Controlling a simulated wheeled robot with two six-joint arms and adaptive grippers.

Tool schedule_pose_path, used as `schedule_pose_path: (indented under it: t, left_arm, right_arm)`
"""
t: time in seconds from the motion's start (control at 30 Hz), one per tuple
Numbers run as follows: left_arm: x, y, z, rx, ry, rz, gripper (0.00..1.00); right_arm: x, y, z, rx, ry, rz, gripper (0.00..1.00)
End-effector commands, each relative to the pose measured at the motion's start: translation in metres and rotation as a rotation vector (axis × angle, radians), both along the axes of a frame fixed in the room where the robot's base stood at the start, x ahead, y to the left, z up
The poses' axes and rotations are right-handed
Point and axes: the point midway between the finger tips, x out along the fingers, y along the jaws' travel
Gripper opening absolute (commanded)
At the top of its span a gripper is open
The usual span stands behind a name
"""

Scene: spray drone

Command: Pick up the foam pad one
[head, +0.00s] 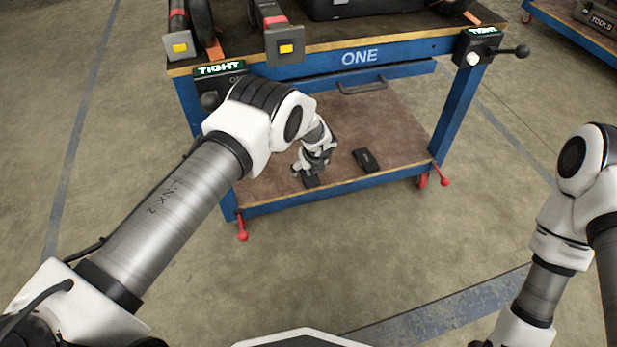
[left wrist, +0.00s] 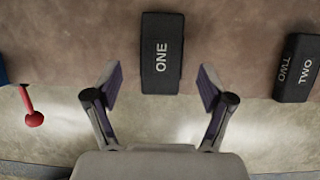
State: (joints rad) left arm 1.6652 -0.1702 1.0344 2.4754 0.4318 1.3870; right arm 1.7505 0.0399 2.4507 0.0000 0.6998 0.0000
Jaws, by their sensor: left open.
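The foam pad one (left wrist: 161,52) is a black block with white "ONE" lettering. It lies on the brown lower shelf of the blue workbench, and in the head view it shows as a small dark shape (head: 311,181) partly hidden by my gripper. My left gripper (left wrist: 160,85) is open and empty, its two fingers spread to either side of the pad's near end. I cannot tell how high it is above the pad. The left gripper also shows over the shelf in the head view (head: 308,172). My right gripper is out of view.
A second black pad marked "TWO" (left wrist: 297,68) lies to the right on the lower shelf (head: 400,135). The bench's upper deck (head: 340,38), with a drawer handle (head: 362,87) under it, overhangs the shelf. Red levers (head: 242,228) stick out at the front legs.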

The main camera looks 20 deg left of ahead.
Motion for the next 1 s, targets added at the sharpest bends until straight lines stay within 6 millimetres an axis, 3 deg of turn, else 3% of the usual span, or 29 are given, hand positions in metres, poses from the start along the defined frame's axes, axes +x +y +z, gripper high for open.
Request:
schedule_pose_path:
  t: [0.03, 0.17, 1.0]
  left_arm:
    - [0.003, 0.002, -0.021, 0.000, 0.000, 0.000, 0.81]
    - [0.009, 0.006, -0.033, 0.001, 0.001, 0.000, 0.81]
    - [0.010, 0.007, -0.036, 0.002, 0.002, -0.002, 0.81]
  right_arm:
    - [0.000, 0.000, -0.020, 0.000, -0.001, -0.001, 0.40]
    - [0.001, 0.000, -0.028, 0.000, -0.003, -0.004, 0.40]
    - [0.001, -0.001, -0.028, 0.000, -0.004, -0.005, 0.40]
